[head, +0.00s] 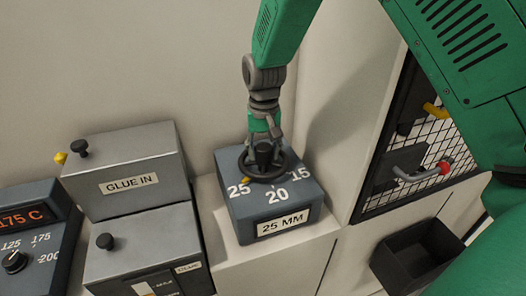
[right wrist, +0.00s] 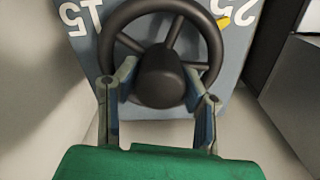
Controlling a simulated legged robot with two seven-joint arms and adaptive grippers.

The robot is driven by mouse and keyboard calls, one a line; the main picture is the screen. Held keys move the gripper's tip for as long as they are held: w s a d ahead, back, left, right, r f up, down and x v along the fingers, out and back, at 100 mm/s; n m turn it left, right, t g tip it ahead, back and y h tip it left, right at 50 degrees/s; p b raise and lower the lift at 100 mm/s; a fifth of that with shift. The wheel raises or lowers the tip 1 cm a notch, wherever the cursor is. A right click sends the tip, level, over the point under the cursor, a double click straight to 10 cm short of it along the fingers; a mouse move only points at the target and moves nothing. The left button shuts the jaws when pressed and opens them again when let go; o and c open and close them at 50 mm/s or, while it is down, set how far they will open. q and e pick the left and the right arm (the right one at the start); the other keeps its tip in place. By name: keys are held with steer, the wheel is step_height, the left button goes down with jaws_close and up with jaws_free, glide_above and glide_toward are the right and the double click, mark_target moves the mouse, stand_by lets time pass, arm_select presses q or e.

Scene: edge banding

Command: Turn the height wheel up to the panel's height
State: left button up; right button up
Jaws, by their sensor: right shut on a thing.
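The black height wheel (head: 243,164) sits on top of a blue-grey box (head: 245,216) marked 25, 20 and 15. A label reading "25 MM" (head: 283,224) is on the box's front. A small yellow pointer at the wheel's rim lies beside the 25; it also shows in the right wrist view (right wrist: 224,21). My right gripper (head: 265,140) reaches down from above onto the wheel. In the right wrist view its fingers stand either side of the wheel's dark hub (right wrist: 160,75), shut on it. The panel is not identifiable, and my left gripper is not in view.
Left of the wheel box stand a grey "GLUE IN" box (head: 128,184) with a black knob and a temperature dial unit (head: 35,235) reading 175 C. At right are a mesh-fronted cabinet (head: 420,150) with a red-ended handle and an empty black bin (head: 415,255).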

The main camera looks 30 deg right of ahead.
mark_target(263, 145)
steer(key=shift+w+r, duration=0.2)
steer(key=shift+w, duration=0.05)
steer(key=o, duration=1.1)
steer(key=shift+o, duration=0.2)
steer(key=shift+f, duration=0.15)
steer(key=shift+s, duration=0.1)
step_height(263, 145, up, 12)
steer(key=shift+f, duration=0.1)
